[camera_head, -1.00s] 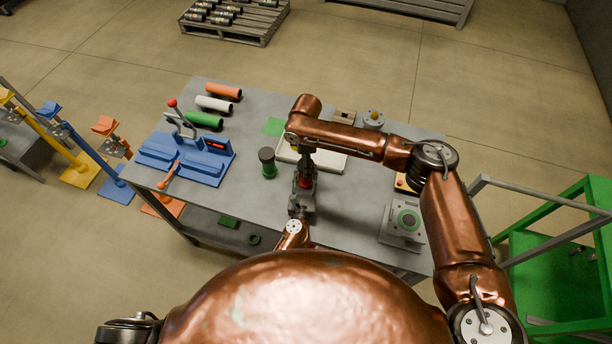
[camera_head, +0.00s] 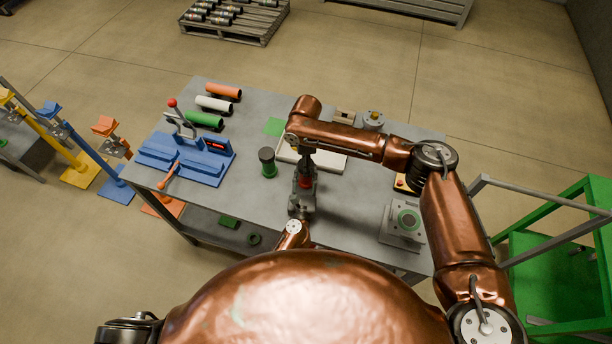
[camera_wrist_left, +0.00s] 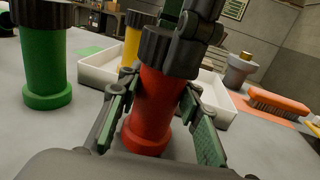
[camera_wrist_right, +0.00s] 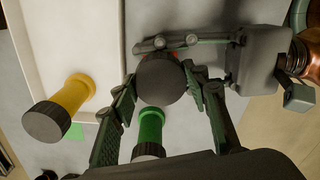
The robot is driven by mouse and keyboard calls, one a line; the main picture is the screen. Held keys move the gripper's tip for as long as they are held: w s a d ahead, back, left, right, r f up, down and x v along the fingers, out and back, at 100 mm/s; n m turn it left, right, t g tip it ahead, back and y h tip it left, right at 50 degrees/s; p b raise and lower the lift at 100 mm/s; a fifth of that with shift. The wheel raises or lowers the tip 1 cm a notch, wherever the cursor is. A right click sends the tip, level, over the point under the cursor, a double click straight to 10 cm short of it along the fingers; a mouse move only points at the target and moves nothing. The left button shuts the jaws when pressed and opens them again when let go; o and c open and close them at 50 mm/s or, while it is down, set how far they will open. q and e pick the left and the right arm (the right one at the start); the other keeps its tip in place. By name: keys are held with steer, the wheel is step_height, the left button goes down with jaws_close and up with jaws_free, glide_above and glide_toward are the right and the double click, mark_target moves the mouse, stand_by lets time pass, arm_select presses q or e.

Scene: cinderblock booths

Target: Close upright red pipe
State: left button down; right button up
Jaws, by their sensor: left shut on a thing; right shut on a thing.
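The red pipe (camera_wrist_left: 155,105) stands upright on the table in the left wrist view, with a dark ribbed cap (camera_wrist_left: 169,52) on its top. It shows small between my grippers in the head view (camera_head: 304,182). My left gripper (camera_wrist_left: 153,92) is shut around the red pipe's body from the side. My right gripper (camera_wrist_right: 160,76) is above and shut on the cap, which shows as a dark disc (camera_wrist_right: 161,82) in the right wrist view. Whether the cap is fully seated cannot be told.
A capped green pipe (camera_head: 268,163) stands left of the red one.

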steer(key=o, duration=1.4)
step_height(320, 180, up, 12)
arm_select(q)
steer(key=c, duration=1.3)
jaws_free()
steer(key=shift+s, duration=0.1)
